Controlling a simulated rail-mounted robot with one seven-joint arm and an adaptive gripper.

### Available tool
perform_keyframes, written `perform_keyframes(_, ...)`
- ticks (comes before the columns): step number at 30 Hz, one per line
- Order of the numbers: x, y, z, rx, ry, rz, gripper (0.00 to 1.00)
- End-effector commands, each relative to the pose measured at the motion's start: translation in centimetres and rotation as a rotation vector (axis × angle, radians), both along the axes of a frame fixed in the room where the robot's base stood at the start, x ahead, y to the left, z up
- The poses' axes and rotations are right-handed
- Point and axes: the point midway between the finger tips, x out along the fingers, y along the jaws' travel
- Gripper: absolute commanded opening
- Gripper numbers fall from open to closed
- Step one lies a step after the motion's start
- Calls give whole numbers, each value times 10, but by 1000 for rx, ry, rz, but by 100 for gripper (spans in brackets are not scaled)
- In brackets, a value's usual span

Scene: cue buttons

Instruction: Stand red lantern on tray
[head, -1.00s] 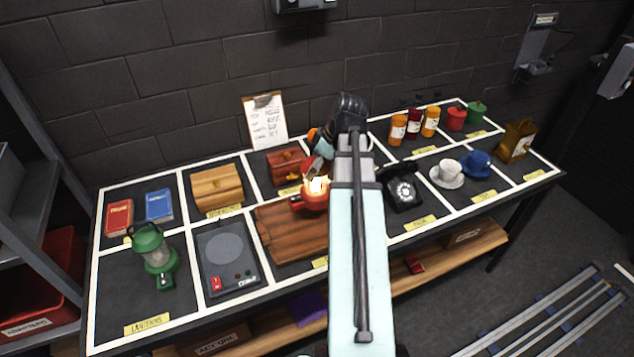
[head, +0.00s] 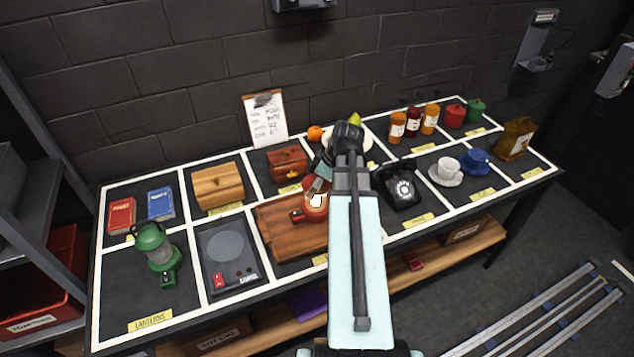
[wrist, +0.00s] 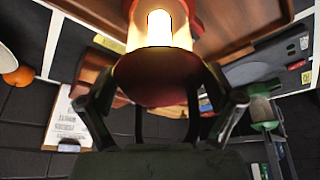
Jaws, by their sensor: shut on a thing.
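The red lantern (head: 313,187), its lamp glowing, is at the right part of the brown wooden tray (head: 280,239) in the head view. My gripper (head: 320,176) is shut on the lantern, partly hidden behind my arm. In the wrist view the lantern's red end (wrist: 158,75) sits between my fingers (wrist: 160,105), and its lit part points toward the tray (wrist: 240,15). I cannot tell whether its base touches the tray.
A green lantern (head: 158,252) stands at the left, and a dark hotplate (head: 226,262) lies left of the tray. A red-brown chest (head: 287,164) is behind the tray. A black telephone (head: 400,187) is to the right. An orange (head: 315,133) and plate lie behind.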

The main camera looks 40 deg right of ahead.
Motion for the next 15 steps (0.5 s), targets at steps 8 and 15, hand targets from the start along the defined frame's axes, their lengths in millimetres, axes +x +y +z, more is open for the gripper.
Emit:
perform_keyframes(8,0,0,-2,0,-1,0,21)
perform_keyframes(15,0,0,-3,-1,0,0,100)
